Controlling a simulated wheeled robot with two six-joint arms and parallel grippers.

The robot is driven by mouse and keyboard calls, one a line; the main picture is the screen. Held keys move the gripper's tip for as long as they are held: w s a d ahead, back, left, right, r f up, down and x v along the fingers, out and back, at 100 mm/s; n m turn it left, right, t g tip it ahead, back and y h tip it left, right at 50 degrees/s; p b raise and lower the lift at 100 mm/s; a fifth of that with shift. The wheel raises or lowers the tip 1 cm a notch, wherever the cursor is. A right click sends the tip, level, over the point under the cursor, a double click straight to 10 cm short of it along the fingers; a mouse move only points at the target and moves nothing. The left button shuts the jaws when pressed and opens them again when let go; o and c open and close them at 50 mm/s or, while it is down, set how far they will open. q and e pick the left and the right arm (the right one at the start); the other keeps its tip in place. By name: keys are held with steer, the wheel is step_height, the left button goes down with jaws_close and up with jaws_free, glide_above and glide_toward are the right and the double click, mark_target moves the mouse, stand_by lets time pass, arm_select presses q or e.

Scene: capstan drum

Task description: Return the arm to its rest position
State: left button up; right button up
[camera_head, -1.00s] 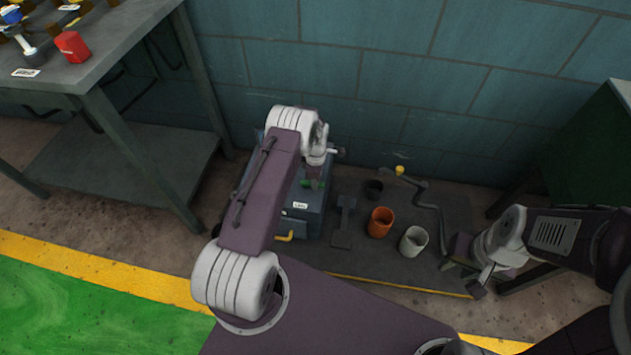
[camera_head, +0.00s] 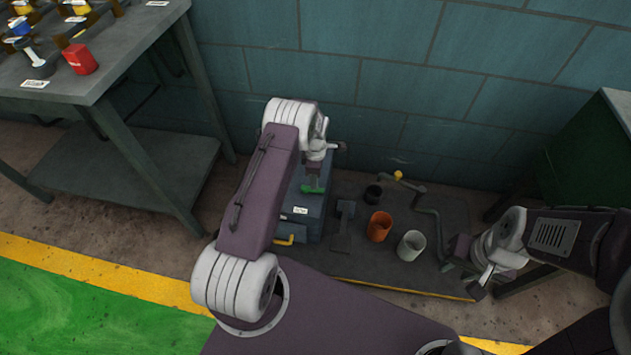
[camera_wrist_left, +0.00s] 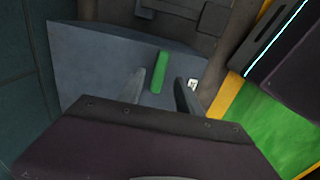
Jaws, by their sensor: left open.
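My left gripper (camera_head: 314,178) is above the blue-grey box (camera_head: 318,225) near the wall. A green bar-like piece (camera_head: 313,189) on the box shows just below it. In the left wrist view the two fingers (camera_wrist_left: 158,95) are spread, with the green piece (camera_wrist_left: 160,72) showing between them and a gap on each side. Whether the fingers are level with it or above it I cannot tell. My right gripper (camera_head: 468,262) is at the right end of the dark mat, beside a crank rod; its fingers are too small to judge.
The dark mat (camera_head: 345,265) holds an orange cup (camera_head: 379,226), a pale cup (camera_head: 411,245), a small black cup (camera_head: 373,193) and a yellow-knobbed crank (camera_head: 398,175). A workbench (camera_head: 120,60) with a red block (camera_head: 79,58) stands left. A green cabinet (camera_head: 590,150) stands right.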

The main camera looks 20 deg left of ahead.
arm_select(q)
step_height(320, 180, up, 4)
steer(key=shift+f+p, duration=0.25)
steer(key=shift+p, duration=0.15)
